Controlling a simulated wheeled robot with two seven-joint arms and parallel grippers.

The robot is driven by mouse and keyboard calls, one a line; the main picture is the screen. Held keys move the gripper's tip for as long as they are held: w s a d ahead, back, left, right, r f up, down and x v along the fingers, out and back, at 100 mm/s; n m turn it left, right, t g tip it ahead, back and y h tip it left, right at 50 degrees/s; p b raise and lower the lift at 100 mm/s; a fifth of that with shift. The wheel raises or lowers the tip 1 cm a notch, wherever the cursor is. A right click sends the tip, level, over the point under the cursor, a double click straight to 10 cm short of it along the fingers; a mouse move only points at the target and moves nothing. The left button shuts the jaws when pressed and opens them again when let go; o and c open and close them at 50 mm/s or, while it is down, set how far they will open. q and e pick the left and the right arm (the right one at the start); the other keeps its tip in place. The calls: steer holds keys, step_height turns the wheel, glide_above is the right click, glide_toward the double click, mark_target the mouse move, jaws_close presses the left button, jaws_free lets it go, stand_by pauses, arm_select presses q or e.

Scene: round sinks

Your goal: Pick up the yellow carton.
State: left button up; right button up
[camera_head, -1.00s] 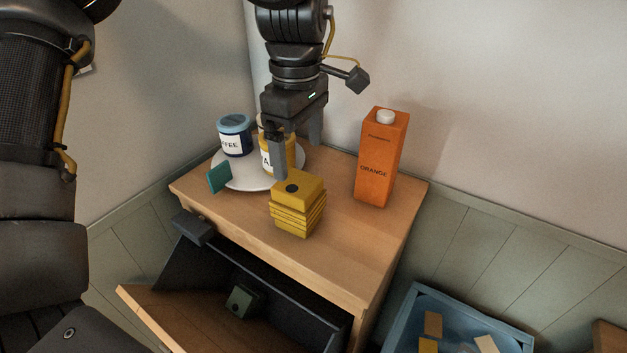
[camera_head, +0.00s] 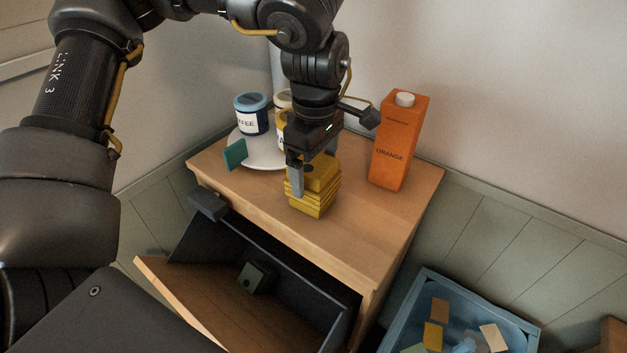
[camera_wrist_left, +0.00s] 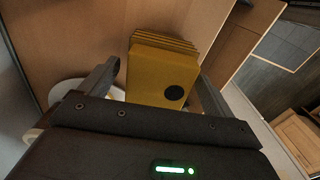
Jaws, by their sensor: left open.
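The yellow carton (camera_head: 315,197) is a small block with ridged sides and a black dot on top, standing on the wooden cabinet top. My left gripper (camera_head: 309,172) is over it, pointing down, with one finger in front of the carton's near-left side. In the left wrist view the carton (camera_wrist_left: 160,75) shows between the two spread fingers of the left gripper (camera_wrist_left: 160,88), and no grip on it is seen. The gripper hides part of the carton in the head view. My right gripper is not in view.
An orange juice carton (camera_head: 398,145) stands to the right on the cabinet top (camera_head: 365,225). A white plate (camera_head: 262,160) with a blue coffee jar (camera_head: 251,115) and a teal block (camera_head: 235,154) is at left. The drawer (camera_head: 190,292) is open below. A blue crate (camera_head: 400,312) holds several blocks.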

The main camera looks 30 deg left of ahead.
arm_select(q)
step_height(320, 180, down, 2)
steer(key=shift+f, duration=0.2)
steer(key=c, duration=1.1)
steer(key=shift+o, duration=0.2)
steer(key=shift+r, duration=0.15)
